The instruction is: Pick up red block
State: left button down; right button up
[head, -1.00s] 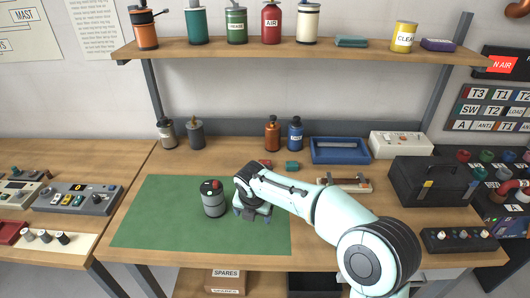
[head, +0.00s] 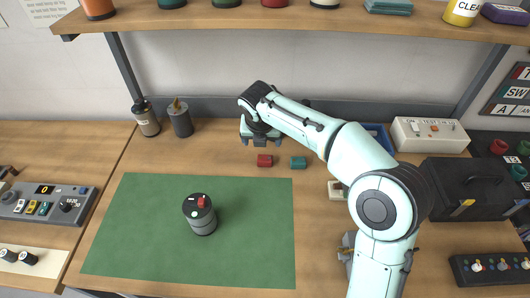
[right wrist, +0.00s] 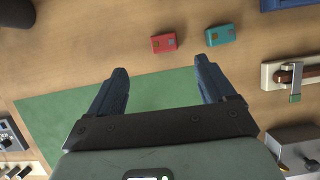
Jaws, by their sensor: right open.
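The red block (head: 265,160) lies on the wooden bench just behind the green mat (head: 150,265), with a teal block (head: 298,162) to its right. In the right wrist view the red block (right wrist: 163,43) lies beyond the fingertips, between their lines and apart from them. My right gripper (head: 262,142) is over the bench close to the red block in the head view. Its two dark fingers (right wrist: 161,72) are spread, with nothing between them. My left gripper is not in view.
A grey canister (head: 200,215) with a small red piece on top stands on the mat. Two bottles (head: 180,120) stand at the back left. A blue tray (head: 380,138), a white switch box (head: 430,135) and a black toolbox (head: 472,187) are at right. A shelf (head: 300,25) overhangs the back.

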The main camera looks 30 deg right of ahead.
send_over(265, 158)
jog(key=s+a, duration=0.1)
jog(key=f, duration=0.7)
jog(key=shift+s+a+b, duration=0.15)
jog(key=shift+a+b, duration=0.05)
jog(key=shift+b, duration=0.15)
jog(key=x, duration=0.2)
jog(key=s+x, duration=0.1)
jog(key=x, duration=0.1)
jog(key=shift+w+f, duration=0.1)
jog(key=shift+f, duration=0.2)
jog(key=shift+w+d+f, duration=0.15)
jog(key=shift+w+f, duration=0.1)
jog(key=shift+f, duration=0.2)
jog(key=c, duration=1.1)
